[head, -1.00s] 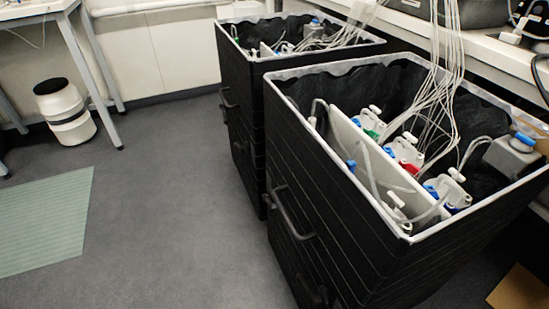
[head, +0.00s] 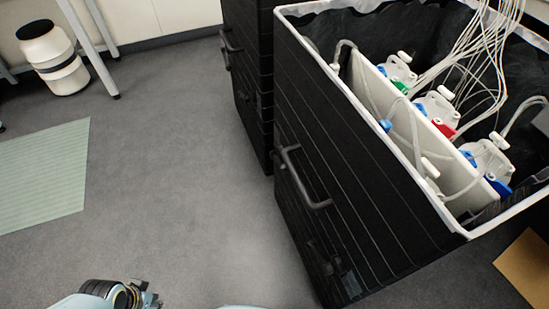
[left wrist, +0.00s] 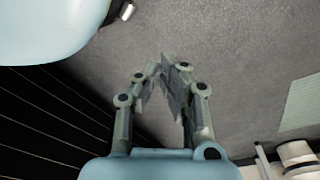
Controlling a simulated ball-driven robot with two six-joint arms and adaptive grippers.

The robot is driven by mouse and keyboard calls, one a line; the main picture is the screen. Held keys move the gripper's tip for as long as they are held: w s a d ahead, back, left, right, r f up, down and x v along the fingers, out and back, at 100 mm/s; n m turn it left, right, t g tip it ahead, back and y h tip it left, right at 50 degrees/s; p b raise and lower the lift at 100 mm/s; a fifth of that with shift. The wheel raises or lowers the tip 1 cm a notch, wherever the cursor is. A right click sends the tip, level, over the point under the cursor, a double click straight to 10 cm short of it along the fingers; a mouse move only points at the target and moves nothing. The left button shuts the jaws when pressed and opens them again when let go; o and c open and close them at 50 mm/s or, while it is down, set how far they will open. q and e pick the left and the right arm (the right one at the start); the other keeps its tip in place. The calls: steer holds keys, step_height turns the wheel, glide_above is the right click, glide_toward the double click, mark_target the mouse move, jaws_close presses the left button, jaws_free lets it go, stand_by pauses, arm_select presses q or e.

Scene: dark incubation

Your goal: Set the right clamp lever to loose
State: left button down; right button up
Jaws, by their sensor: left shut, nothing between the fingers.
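Inside the near black bin (head: 345,170), a white panel (head: 375,92) carries a row of white clamp bodies with tubes. Their coloured parts are green (head: 401,87), red (head: 445,129) and, at the right end, blue (head: 498,187). The lever positions are too small to read. A separate blue knob (head: 385,125) shows on the panel's near side. My left gripper (head: 148,299) is at the bottom left of the head view, low over the floor and well away from the clamps. In the left wrist view the left gripper (left wrist: 163,76) is shut and empty. My right gripper is not in view.
A second black bin (head: 250,70) stands behind the near one. Bin handles (head: 303,178) stick out on the left side. Thin tubes rise from the near bin.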

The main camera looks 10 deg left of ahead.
mark_target(278, 161)
arm_select(q)
steer(key=w+d+r+m+t+h+b, duration=0.1)
steer(key=w+d+r+h+b, duration=0.15)
steer(key=w, duration=0.65)
steer(key=w+d+r+t+h+b, duration=0.1)
steer(key=w+r+b, duration=0.2)
steer(key=w, duration=0.7)
steer(key=w+d+r+m+t+h+b, duration=0.1)
steer(key=w+r+h+b, duration=0.1)
steer(key=w, duration=0.7)
steer(key=w+d+r+m+h+b, duration=0.2)
steer(key=w+d+r+m+h, duration=0.1)
steer(key=r, duration=0.6)
steer(key=w+d+r+m+h+b, duration=0.3)
steer(key=w+d+r, duration=0.1)
steer(key=r, duration=0.5)
steer(key=shift+w+d+r+m+g, duration=0.15)
steer(key=shift+w+r+m+g, duration=0.2)
steer(key=shift+w, duration=0.55)
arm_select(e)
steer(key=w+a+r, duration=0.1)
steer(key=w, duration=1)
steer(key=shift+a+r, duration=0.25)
arm_select(q)
steer(key=shift+d, duration=0.1)
